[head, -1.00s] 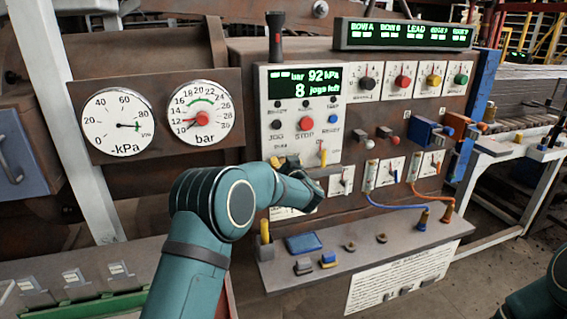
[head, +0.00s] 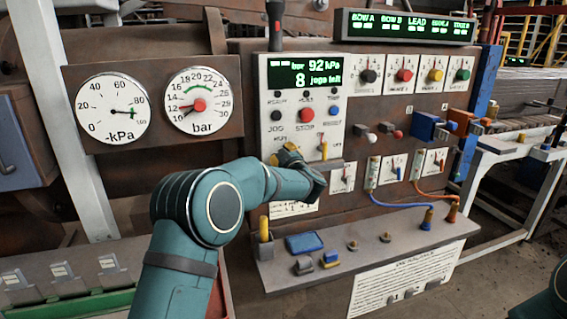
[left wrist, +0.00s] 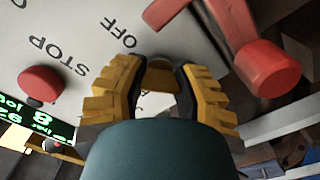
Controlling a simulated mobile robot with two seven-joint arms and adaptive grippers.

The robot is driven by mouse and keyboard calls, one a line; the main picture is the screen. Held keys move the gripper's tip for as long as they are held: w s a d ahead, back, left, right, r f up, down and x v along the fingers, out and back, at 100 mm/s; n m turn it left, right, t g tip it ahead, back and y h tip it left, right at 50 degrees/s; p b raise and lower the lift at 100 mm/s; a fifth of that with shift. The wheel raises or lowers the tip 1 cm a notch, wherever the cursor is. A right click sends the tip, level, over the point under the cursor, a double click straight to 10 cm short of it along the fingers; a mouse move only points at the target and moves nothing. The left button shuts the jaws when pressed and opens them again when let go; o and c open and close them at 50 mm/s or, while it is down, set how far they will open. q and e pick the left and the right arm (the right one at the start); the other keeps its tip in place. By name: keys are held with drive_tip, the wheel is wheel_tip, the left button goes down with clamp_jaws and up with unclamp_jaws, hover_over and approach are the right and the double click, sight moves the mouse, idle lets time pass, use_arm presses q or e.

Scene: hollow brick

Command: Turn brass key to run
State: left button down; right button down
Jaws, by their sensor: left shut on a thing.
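My left gripper (head: 287,154) is at the lower left of the pale control panel (head: 348,105), below the jog button. In the left wrist view, its yellow ridged fingers (left wrist: 160,72) are closed around the brass key (left wrist: 160,82), whose rounded end shows between them. The lettering OFF and STOP is beside it on the panel. The fingers and arm hide the rest of the key and its slot, so I cannot tell its exact angle. My right gripper is out of view; only part of my right arm shows at the lower right.
A red stop button (left wrist: 40,85) is close to the left finger. A red handle (left wrist: 262,62) is near the right finger. A shelf (head: 380,252) with small parts juts out below.

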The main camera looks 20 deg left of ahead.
use_arm(q)
drive_tip(key=n+b, duration=0.2)
drive_tip(key=n, duration=0.1)
drive_tip(key=shift+f+n+b, duration=0.15)
drive_tip(key=shift+n+b, duration=0.2)
drive_tip(key=shift+n, duration=0.05)
drive_tip(key=shift+n+b, duration=0.45)
drive_tip(key=shift+n, duration=1.25)
drive_tip(key=shift+n+b, duration=0.3)
drive_tip(key=shift+n, duration=1.1)
drive_tip(key=c, duration=0.6)
unclamp_jaws()
